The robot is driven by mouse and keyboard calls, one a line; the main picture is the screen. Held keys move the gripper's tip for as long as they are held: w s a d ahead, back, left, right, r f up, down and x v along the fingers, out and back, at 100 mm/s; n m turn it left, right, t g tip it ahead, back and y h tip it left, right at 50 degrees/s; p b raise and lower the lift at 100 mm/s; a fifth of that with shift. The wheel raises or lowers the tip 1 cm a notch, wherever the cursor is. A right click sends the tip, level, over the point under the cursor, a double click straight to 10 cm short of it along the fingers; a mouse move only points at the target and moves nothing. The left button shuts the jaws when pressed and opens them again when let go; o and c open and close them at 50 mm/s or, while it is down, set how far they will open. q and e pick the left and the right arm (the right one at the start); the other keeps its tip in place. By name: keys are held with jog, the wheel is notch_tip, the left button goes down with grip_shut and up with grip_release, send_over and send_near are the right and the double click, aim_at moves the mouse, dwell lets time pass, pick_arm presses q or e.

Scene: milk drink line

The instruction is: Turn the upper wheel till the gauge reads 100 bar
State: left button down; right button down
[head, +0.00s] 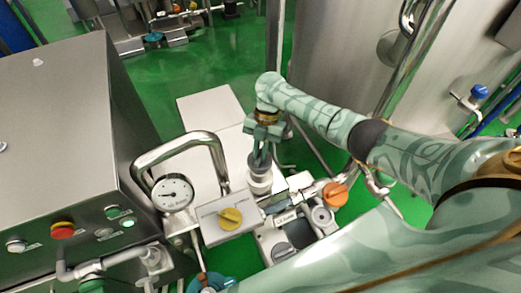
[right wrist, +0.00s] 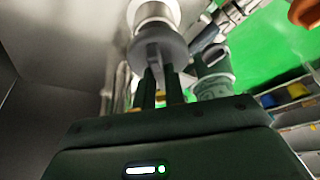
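The round white gauge (head: 172,194) stands left of the pipework in the head view. Its needle points roughly left; its figures are too small to read. The upper wheel (head: 259,185) is a pale grey cylinder with a grip bar on top, right of the gauge. In the right wrist view the wheel (right wrist: 158,38) shows its bar reaching between my fingers. My right gripper (head: 259,157) comes down onto the wheel from above. Its fingers (right wrist: 161,88) are close together, one on each side of the bar, and appear shut on it. My left gripper is not in view.
A box with a yellow knob (head: 231,217) sits between gauge and wheel. An orange knob (head: 335,193) is to the right, a lower grey knob (head: 283,251) in front. A bent metal pipe (head: 190,140) arches behind the gauge. A steel cabinet (head: 60,140) fills the left.

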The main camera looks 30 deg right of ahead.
jog(key=shift+r+m+y+p, duration=0.2)
jog(key=shift+m+y+p, duration=0.1)
jog(key=shift+m+p, duration=0.55)
jog(key=m+t+p, duration=0.1)
jog(key=m+p, duration=0.1)
jog(key=shift+s+p, duration=0.15)
jog(key=shift+p, duration=0.15)
jog(key=m+t+p, duration=0.1)
jog(key=m+p, duration=0.2)
jog(key=shift+m+t+y, duration=0.3)
jog(key=shift+m+y, duration=0.05)
jog(key=shift+y, duration=0.05)
jog(key=shift+f+m+t+p, duration=0.1)
jog(key=shift+m+t+p, duration=0.2)
jog(key=shift+m+p, duration=0.35)
jog(key=c, duration=1.5)
grip_release()
jog(key=shift+o, duration=0.2)
